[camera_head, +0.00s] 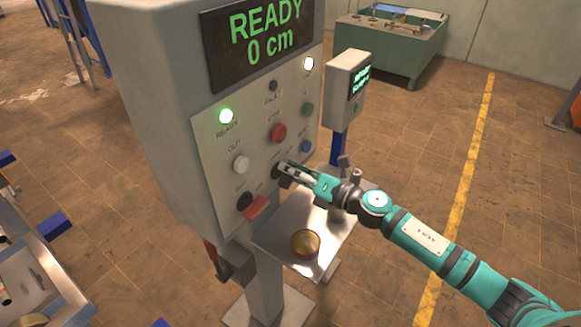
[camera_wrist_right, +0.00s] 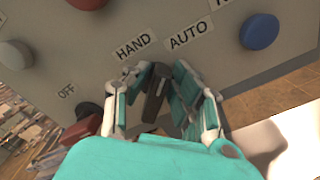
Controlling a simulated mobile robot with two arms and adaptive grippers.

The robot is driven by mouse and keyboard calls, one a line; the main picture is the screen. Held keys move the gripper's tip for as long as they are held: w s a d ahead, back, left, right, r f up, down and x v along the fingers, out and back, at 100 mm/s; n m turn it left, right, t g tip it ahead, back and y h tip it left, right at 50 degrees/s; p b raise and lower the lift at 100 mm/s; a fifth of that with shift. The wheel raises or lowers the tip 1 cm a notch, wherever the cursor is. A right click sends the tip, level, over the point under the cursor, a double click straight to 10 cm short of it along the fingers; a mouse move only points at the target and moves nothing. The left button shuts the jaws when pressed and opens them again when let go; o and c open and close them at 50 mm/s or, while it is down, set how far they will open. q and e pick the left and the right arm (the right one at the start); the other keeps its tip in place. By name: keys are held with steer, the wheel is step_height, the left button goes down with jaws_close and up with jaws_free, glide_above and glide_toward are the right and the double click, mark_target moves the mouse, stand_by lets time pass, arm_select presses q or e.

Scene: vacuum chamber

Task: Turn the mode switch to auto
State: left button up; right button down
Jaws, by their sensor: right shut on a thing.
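The mode switch is a dark knob (camera_wrist_right: 154,92) below the HAND and AUTO labels on the grey control panel (camera_head: 262,118). In the head view its dark edge (camera_head: 277,171) shows at the fingertips, and the rest is hidden. My right gripper (camera_head: 289,171) reaches the panel from the right. In the right wrist view its fingers (camera_wrist_right: 158,95) stand on both sides of the knob and are shut on it. The knob's upper end lies between HAND and AUTO, so I cannot tell its exact setting. My left gripper is not in view.
A red-handled switch (camera_head: 257,208) sits left of the knob. White (camera_head: 240,163), red (camera_head: 279,133) and blue (camera_head: 305,146) buttons are close by. A shelf (camera_head: 330,222) with a round brass-coloured piece (camera_head: 305,242) juts out below. The display (camera_head: 262,40) reads READY 0 cm.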

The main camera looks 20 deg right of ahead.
steer(key=shift+d+m+p, duration=0.1)
steer(key=shift+m+p, duration=0.2)
steer(key=shift+m, duration=0.9)
steer(key=shift+w+f, duration=0.1)
steer(key=c, duration=1.3)
jaws_free()
steer(key=shift+s+d+f, duration=0.15)
steer(key=shift+s+d, duration=0.1)
steer(key=shift+s, duration=0.15)
steer(key=v, duration=1.1)
steer(key=shift+d, duration=0.1)
